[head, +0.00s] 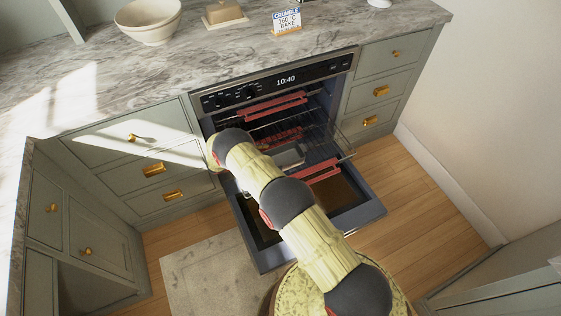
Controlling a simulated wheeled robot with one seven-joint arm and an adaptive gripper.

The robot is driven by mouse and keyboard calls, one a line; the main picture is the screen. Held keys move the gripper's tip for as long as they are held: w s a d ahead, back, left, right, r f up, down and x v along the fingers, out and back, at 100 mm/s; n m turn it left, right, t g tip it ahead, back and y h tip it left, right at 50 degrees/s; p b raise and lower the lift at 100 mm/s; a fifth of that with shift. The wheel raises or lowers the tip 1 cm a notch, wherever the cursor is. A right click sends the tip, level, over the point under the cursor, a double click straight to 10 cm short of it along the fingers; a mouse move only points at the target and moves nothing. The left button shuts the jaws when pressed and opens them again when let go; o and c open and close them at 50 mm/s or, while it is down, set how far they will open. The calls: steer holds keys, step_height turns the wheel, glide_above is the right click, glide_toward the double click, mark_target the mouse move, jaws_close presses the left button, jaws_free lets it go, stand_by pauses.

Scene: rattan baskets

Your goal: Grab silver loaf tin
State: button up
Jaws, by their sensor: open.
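A silver-grey loaf tin (291,154) sits on a wire rack inside the open oven (270,100). My own arm partly covers the tin's left side, and its contents are too small to tell. My arm reaches up from the bottom right and bends at the left side of the oven opening. My gripper is hidden behind the arm links, so its place relative to the tin does not show.
The oven door (369,210) is folded down over the floor. Red strips (323,173) edge the racks. Drawers (379,91) flank the oven. The marble counter (210,45) above holds a white bowl (149,22), a butter dish (224,14) and a small sign (287,22).

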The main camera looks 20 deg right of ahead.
mark_target(282, 162)
steer(key=b+x, duration=0.2)
steer(key=x, duration=0.3)
steer(key=shift+d, duration=0.1)
steer(key=c, duration=1.3)
steer(key=shift+r, duration=0.1)
